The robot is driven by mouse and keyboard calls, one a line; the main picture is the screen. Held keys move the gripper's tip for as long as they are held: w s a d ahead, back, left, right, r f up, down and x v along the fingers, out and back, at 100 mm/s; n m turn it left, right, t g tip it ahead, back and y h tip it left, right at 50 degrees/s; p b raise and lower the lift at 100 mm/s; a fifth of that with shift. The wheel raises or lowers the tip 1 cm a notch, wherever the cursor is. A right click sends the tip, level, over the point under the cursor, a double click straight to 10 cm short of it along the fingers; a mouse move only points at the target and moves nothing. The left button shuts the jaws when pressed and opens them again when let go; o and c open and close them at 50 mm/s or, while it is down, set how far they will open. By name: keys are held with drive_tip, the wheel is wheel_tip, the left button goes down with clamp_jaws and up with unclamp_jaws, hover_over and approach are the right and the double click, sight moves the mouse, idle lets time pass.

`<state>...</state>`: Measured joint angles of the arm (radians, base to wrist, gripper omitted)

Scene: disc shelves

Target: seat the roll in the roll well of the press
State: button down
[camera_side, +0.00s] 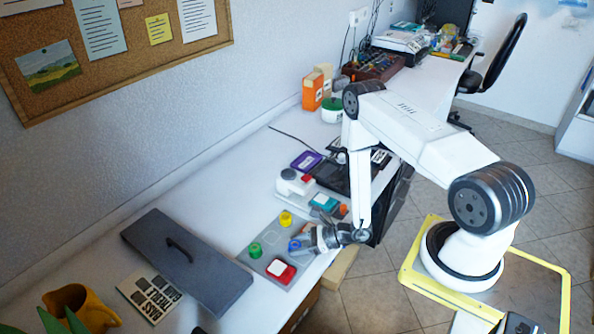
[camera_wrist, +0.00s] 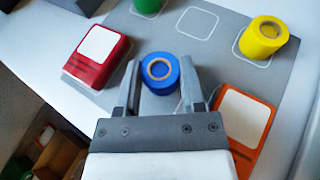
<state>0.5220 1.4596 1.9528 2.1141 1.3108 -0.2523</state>
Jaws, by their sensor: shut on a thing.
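My gripper (camera_wrist: 160,64) is shut on a blue roll (camera_wrist: 160,88), with one finger on each side of it. The roll is upright, its open core facing the wrist camera. In the side view my gripper (camera_side: 303,241) and the blue roll (camera_side: 294,246) are over the grey board (camera_side: 262,236); I cannot tell whether the roll touches it. A yellow roll (camera_wrist: 258,46) and a green roll (camera_wrist: 146,6) stand on the board. A white device with a red part (camera_side: 290,184) stands behind the board and may be the press; no well can be made out.
A red block with a white top (camera_wrist: 90,68) sits left of my gripper, an orange one (camera_wrist: 246,118) to the right. An empty white outline (camera_wrist: 197,23) lies between the green and yellow rolls. A dark grey panel with a handle (camera_side: 187,262) lies left of the board.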

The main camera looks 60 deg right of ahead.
drive_tip(key=shift+c, duration=1)
unclamp_jaws()
drive_tip(key=shift+r, duration=0.1)
drive_tip(key=v, duration=1.2)
